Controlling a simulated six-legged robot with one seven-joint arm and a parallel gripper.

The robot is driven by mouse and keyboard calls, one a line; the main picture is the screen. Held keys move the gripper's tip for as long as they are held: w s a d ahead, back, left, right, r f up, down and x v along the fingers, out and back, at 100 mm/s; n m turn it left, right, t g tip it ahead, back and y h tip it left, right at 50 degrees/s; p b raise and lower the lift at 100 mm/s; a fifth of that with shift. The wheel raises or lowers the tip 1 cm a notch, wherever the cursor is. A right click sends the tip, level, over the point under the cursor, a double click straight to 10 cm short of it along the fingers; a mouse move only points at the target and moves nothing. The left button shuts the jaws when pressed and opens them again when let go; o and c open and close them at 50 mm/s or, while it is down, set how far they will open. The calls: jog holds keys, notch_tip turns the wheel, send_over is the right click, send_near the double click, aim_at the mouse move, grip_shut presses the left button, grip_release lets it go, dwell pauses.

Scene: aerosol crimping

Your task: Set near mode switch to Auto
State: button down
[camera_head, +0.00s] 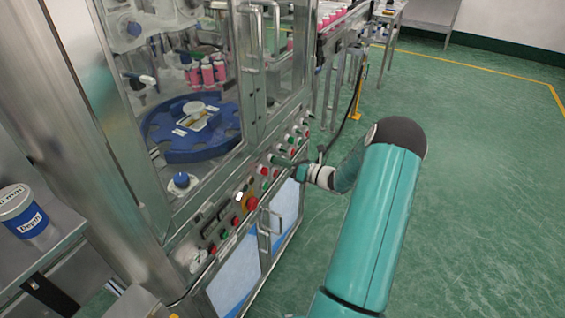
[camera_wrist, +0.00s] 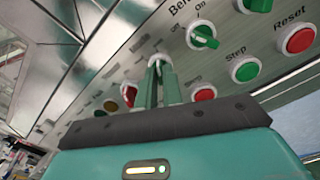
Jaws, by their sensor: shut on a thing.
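My gripper (camera_head: 284,162) reaches from the right to the control panel on the front of the glazed machine. In the wrist view my gripper's two fingers (camera_wrist: 159,72) are close together at a panel switch (camera_wrist: 158,58) with a pale round collar. They are shut on its knob, which they mostly hide. I cannot read its labels or tell its position. To its right in the wrist view is a separate green rotary switch (camera_wrist: 203,38), with "On" printed by it.
A red button (camera_wrist: 204,94), a green Step button (camera_wrist: 245,70) and a red Reset button (camera_wrist: 299,40) sit close by. A red emergency button (camera_head: 251,202) and a cabinet handle (camera_head: 264,238) are to the left. The green floor (camera_head: 470,190) at right is clear.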

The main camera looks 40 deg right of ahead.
dwell(0.4)
jog(key=c, duration=1.5)
grip_release()
jog(key=shift+c, duration=0.2)
jog(key=v, duration=1.3)
jog(key=shift+s, duration=0.4)
